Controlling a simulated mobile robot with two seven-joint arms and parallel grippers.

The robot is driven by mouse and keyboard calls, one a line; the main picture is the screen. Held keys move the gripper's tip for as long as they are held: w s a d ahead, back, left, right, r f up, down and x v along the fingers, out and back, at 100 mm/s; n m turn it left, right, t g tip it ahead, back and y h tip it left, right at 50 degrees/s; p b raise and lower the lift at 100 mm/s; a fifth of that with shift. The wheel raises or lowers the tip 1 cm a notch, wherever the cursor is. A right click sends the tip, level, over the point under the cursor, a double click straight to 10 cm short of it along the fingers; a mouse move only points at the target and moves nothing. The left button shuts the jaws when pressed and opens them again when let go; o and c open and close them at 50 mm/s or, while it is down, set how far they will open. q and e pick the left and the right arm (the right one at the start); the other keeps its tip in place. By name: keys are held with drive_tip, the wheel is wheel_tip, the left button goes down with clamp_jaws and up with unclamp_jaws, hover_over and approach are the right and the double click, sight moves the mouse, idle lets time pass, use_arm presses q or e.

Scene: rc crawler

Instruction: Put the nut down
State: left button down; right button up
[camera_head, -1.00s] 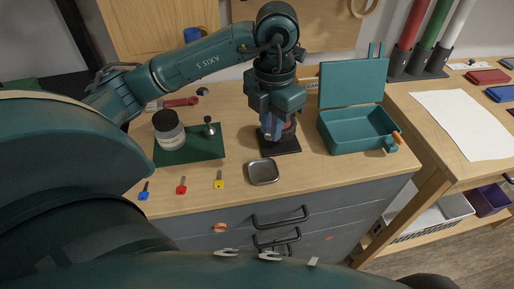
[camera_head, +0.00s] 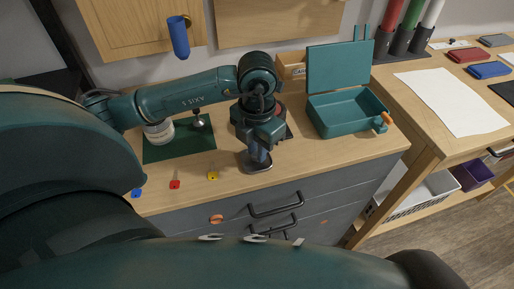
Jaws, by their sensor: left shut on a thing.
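The nut is too small and too covered by the fingers to make out. My right gripper is not in view.
An open teal box (camera_head: 343,122) stands right.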

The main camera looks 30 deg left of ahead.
use_arm(q)
drive_tip(key=shift+f, duration=0.35)
drive_tip(key=shift+f, duration=0.1)
drive_tip(key=shift+f, duration=0.15)
drive_tip(key=c, duration=1.6)
unclamp_jaws()
